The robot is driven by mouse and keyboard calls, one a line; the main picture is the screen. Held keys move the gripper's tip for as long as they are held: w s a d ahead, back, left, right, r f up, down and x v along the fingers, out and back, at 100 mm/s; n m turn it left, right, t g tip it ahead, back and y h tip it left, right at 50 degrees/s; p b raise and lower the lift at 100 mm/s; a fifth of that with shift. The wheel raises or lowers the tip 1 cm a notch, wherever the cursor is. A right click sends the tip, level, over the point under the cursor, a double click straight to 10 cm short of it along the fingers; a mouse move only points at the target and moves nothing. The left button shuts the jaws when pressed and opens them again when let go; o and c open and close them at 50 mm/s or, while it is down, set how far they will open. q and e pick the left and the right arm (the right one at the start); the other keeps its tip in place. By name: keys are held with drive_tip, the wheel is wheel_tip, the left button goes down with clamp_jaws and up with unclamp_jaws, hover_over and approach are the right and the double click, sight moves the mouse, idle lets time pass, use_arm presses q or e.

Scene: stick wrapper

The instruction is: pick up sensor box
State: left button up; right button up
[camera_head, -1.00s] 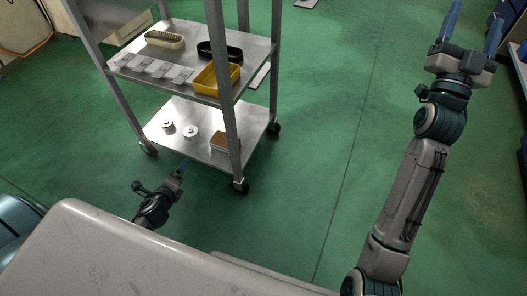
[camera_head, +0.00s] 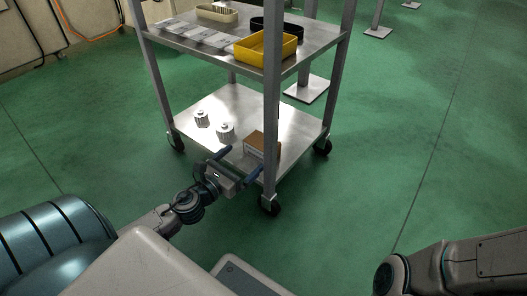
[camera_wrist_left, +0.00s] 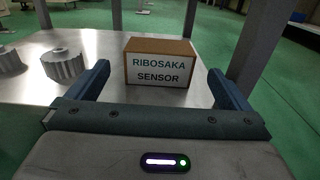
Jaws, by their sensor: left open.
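The sensor box (camera_head: 262,146) is a small brown box on the cart's lower shelf, near the front right post. In the left wrist view the box (camera_wrist_left: 159,64) shows a white label reading "RIBOSAKA SENSOR" and faces me. My left gripper (camera_head: 238,162) is open and empty at the shelf's front edge, just short of the box. In the left wrist view its two fingers (camera_wrist_left: 160,84) stand to either side of the box, with the box ahead of and roughly centred between them. My right arm shows at the lower right, but its gripper is out of view.
Two white ribbed parts (camera_head: 225,131) stand on the lower shelf (camera_head: 238,100) left of the box. The cart's front post (camera_head: 271,110) is close beside the box. The upper shelf above holds a yellow bin (camera_head: 265,49), a black tray (camera_head: 277,26) and a beige tray (camera_head: 217,13).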

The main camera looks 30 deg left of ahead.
sight(260, 143)
use_arm(q)
drive_tip(key=w+p, duration=0.2)
drive_tip(key=w, duration=0.1)
drive_tip(key=shift+w+d+r+p, duration=0.15)
drive_tip(key=shift+w+r+p, duration=0.1)
drive_tip(key=shift+r+p, duration=0.1)
drive_tip(key=shift+w+d+f+p, duration=0.15)
drive_tip(key=shift+w+p, duration=0.2)
drive_tip(key=shift+w, duration=0.3)
drive_tip(key=w+p, duration=0.4)
drive_tip(key=shift+w, duration=0.15)
drive_tip(key=shift+w+d, duration=0.1)
drive_tip(key=shift+w, duration=0.2)
drive_tip(key=shift+w+f, duration=0.1)
drive_tip(key=c, duration=0.7)
drive_tip(key=shift+c, duration=0.2)
drive_tip(key=shift+p, duration=0.3)
